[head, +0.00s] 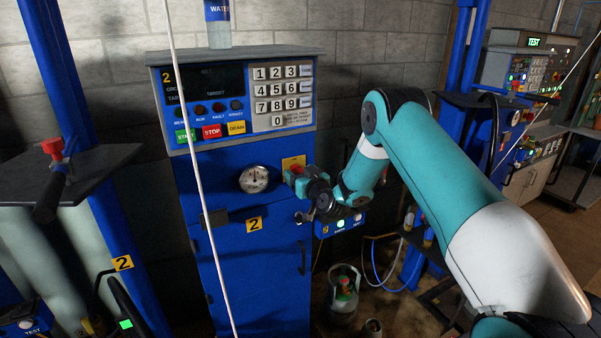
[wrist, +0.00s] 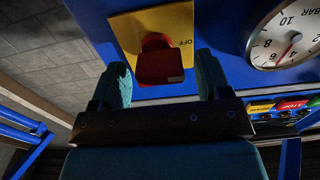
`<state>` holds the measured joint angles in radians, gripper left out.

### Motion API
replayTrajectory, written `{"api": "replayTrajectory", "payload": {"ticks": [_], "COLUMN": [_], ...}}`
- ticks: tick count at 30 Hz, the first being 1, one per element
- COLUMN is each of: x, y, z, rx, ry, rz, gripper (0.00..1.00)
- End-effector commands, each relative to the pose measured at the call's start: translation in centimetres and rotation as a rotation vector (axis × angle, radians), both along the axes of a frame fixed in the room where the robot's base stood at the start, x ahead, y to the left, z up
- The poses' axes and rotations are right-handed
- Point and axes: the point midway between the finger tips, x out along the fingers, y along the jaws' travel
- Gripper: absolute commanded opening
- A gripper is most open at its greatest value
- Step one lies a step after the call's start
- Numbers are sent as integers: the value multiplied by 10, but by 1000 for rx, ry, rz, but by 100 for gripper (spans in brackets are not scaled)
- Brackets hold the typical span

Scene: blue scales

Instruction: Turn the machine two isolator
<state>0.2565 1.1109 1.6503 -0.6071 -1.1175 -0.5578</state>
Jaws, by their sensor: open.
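The machine two isolator is a red knob (wrist: 160,62) on a yellow plate (wrist: 178,22), with an "OFF" marking in the wrist view. In the head view the yellow plate (head: 293,162) is on the blue front of machine two (head: 225,185), right of the gauge. My gripper (wrist: 164,82) is open, with one finger on each side of the red knob and visible gaps between. In the head view my gripper (head: 300,178) is at the plate and partly covers the knob. Whether the fingertips touch anything cannot be told.
A pressure gauge (head: 254,179) is left of the isolator and also shows in the wrist view (wrist: 288,35). A keypad panel (head: 284,96) with coloured buttons is above.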

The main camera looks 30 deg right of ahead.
Motion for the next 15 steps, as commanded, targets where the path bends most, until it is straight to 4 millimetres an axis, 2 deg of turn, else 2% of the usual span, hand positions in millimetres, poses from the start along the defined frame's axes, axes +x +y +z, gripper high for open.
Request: {"api": "replayTrajectory", "payload": {"ticks": [2, 3, 9, 15], "x": [0, 0, 0, 0], "y": [0, 0, 0, 0], "z": [0, 0, 0, 0], "rx": [0, 0, 0, 6], "ry": [0, 0, 0, 0], "rz": [0, 0, 0, 0], "gripper": [70, 66, 21, 21]}}
